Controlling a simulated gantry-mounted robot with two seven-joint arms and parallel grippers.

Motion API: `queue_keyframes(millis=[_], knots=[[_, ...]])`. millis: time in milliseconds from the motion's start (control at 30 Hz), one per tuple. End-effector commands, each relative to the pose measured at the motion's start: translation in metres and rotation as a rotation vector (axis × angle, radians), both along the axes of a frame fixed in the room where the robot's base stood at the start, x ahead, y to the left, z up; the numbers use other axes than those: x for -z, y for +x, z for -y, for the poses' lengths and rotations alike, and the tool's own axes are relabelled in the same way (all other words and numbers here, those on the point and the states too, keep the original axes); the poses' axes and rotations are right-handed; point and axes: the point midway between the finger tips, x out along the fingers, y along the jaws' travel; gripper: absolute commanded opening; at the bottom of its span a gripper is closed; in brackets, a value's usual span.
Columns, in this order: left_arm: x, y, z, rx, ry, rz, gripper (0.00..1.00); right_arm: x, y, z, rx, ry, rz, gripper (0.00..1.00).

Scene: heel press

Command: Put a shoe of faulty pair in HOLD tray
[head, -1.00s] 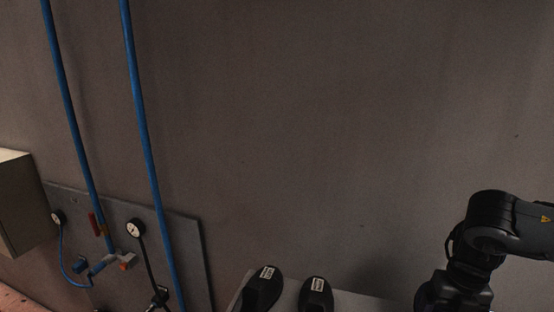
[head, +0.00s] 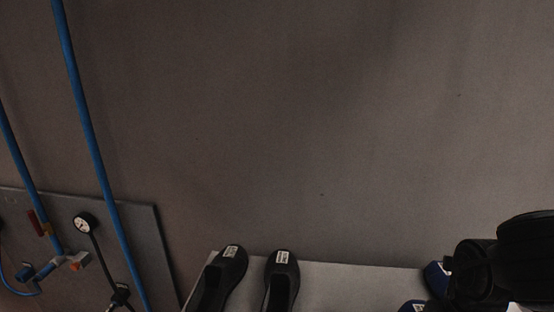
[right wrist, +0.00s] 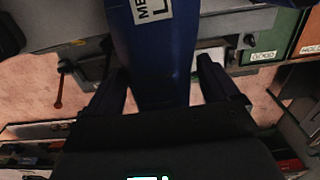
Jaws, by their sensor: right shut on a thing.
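My right gripper (right wrist: 163,72) has its two dark fingers on either side of a dark blue shoe (right wrist: 170,62) and is shut on it. The shoe carries a white label, only partly readable, and its upper end runs out of the right wrist view. In the head view, blue shoe parts (head: 435,275) with white labels show beside my dark right arm (head: 482,268); the arm hides the rest. The HOLD tray (right wrist: 310,38) shows only in part at the right edge of the right wrist view. My left gripper is not in view.
A green GOOD tray (right wrist: 270,40) stands left of the HOLD tray. Two black shoes (head: 222,280) with white labels rest on a pale shelf (head: 345,280). Blue hoses (head: 85,110) and a gauge (head: 84,224) are on the wall at left.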

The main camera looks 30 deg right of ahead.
Motion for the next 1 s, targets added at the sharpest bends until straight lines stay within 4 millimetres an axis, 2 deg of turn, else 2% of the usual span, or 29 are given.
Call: queue_keyframes(millis=[33,167,233,467,1000], knots=[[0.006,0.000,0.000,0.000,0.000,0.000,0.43,0.003,-0.004,-0.003,-0.003,-0.002,0.003,0.42],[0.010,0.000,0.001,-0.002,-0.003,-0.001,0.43,0.001,-0.014,-0.009,0.001,-0.005,0.001,0.42],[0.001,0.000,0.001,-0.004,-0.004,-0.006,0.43,-0.004,-0.004,-0.003,0.005,0.001,-0.003,0.42],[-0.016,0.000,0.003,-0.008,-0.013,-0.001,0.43,-0.003,0.018,0.015,0.004,-0.001,-0.005,0.42],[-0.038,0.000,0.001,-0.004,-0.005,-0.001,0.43,-0.001,0.100,0.079,0.005,-0.006,-0.004,0.42]])
